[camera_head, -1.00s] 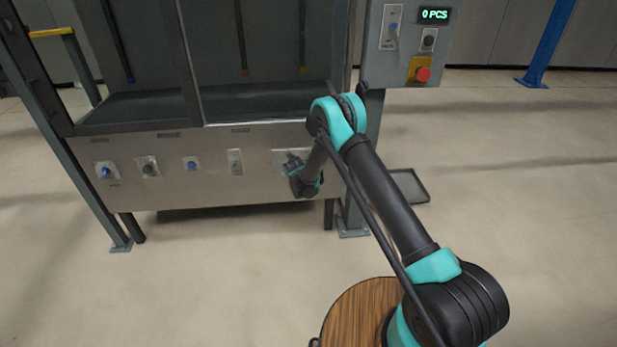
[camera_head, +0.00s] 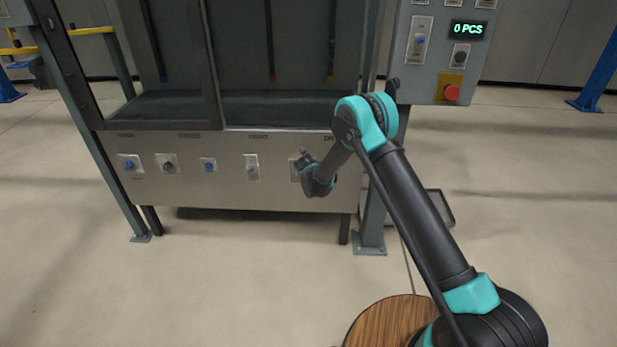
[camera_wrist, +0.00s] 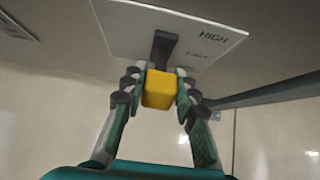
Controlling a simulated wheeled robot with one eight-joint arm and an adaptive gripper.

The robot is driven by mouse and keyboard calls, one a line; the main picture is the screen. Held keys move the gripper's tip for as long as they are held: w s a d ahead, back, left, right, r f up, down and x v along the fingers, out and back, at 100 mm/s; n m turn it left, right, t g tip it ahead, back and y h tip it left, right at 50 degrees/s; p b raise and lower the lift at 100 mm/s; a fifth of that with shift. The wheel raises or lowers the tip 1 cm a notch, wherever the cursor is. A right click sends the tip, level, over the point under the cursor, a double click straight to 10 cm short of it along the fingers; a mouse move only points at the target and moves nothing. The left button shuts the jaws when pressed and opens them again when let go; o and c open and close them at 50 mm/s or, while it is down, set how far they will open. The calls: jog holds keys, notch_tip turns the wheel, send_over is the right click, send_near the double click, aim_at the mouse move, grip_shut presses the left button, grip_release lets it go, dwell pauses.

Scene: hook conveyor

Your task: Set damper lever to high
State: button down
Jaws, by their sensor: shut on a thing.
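The damper lever's yellow knob (camera_wrist: 158,90) is between the two fingers of my gripper (camera_wrist: 160,97) in the wrist view. My gripper is shut on it. The lever's dark arm (camera_wrist: 164,48) runs from the knob to a pale plate (camera_wrist: 125,28). The plate reads HIGH near its upper right, with a fainter word, seemingly HALF, below it. Exactly which mark the lever stands at is unclear. In the head view my gripper (camera_head: 304,158) is at the right end of the panel and covers most of the lever.
The metal front panel (camera_head: 225,190) carries several knobs and a switch (camera_head: 252,167) left of my gripper. A grey control box (camera_head: 425,75) with a red button (camera_head: 452,92) stands up to the right.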

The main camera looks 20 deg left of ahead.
jog(key=shift+w+r, duration=0.15)
jog(key=shift+r, duration=0.05)
dwell(0.3)
jog(key=c, duration=1.2)
grip_release()
jog(key=shift+o, duration=0.2)
jog(key=shift+f, duration=0.1)
jog(key=v, duration=1.2)
